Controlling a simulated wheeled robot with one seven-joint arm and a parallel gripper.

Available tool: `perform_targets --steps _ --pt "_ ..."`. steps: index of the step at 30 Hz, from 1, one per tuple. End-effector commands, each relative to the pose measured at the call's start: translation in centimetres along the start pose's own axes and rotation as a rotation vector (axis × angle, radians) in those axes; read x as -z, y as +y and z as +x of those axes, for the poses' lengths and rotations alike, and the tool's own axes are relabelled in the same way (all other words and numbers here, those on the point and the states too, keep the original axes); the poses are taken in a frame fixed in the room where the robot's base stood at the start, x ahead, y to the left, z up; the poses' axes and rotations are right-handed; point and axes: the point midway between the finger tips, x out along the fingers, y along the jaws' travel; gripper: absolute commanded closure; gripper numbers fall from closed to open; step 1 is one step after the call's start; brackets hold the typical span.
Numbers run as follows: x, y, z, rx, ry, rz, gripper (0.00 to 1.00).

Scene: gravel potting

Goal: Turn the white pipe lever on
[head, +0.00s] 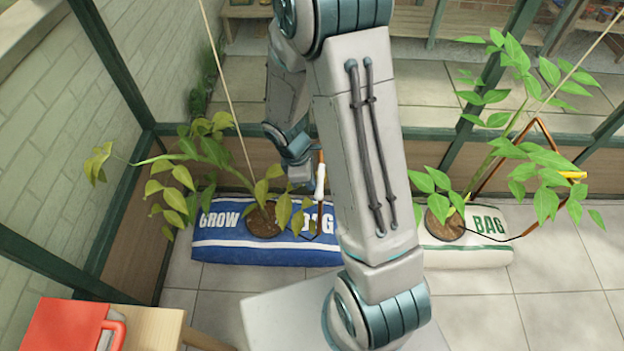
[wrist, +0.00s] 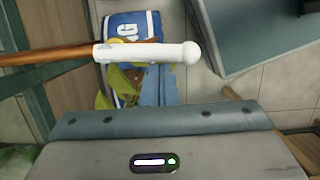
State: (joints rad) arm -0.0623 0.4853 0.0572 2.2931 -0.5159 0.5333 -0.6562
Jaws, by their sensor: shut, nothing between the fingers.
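The white pipe lever (head: 320,182) hangs upright on a copper pipe (head: 321,158) in front of the blue grow bag. In the wrist view the white lever (wrist: 146,53) lies across the picture, its round knob at the right and the brown pipe (wrist: 45,54) at the left. My gripper (head: 300,178) is just left of the lever in the head view, partly behind my arm. In the wrist view my gripper's fingers (wrist: 158,80) are together and empty, their tips at the lever's lower edge. I cannot tell whether they touch it.
The blue grow bag (head: 225,252) with a yellowing plant (head: 215,150) lies below the lever. A white grow bag (head: 490,252) with a green plant lies at the right, by another pipe with a yellow lever (head: 573,174).

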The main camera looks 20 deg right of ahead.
Motion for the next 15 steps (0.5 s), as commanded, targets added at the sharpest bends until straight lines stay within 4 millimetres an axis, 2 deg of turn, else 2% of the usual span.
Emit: perform_targets --steps 15 --pt "-0.16 0.0 0.04 -0.008 -0.001 -0.034 1.0"
